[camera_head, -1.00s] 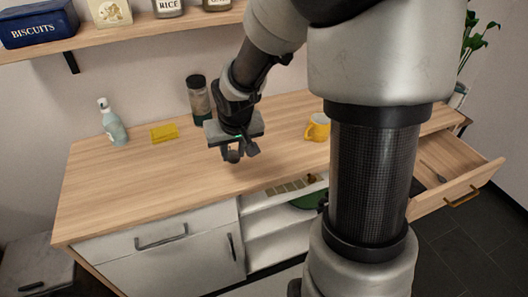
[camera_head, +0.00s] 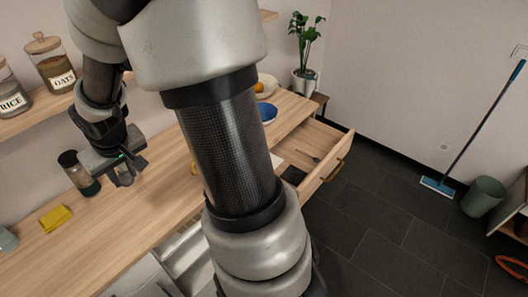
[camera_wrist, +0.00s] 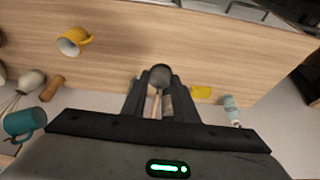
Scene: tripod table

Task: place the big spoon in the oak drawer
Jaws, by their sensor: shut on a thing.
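In the wrist view my gripper (camera_wrist: 160,95) is shut on the big spoon (camera_wrist: 160,75), whose dark rounded end shows between the fingers. The rest of the spoon is mostly hidden by the fingers. The oak drawer (camera_head: 321,176) stands pulled open at the right end of the counter, well to the right of my gripper. A small dark utensil (camera_head: 314,158) lies in it. My arm hides part of the counter in front of the drawer.
The wooden worktop (camera_head: 100,235) holds the jar (camera_head: 78,172), a yellow sponge (camera_head: 56,219) and a blue bowl (camera_head: 267,113). The wrist view shows a yellow mug (camera_wrist: 72,41) and a teal mug (camera_wrist: 22,122). Dark floor right of the drawer is free.

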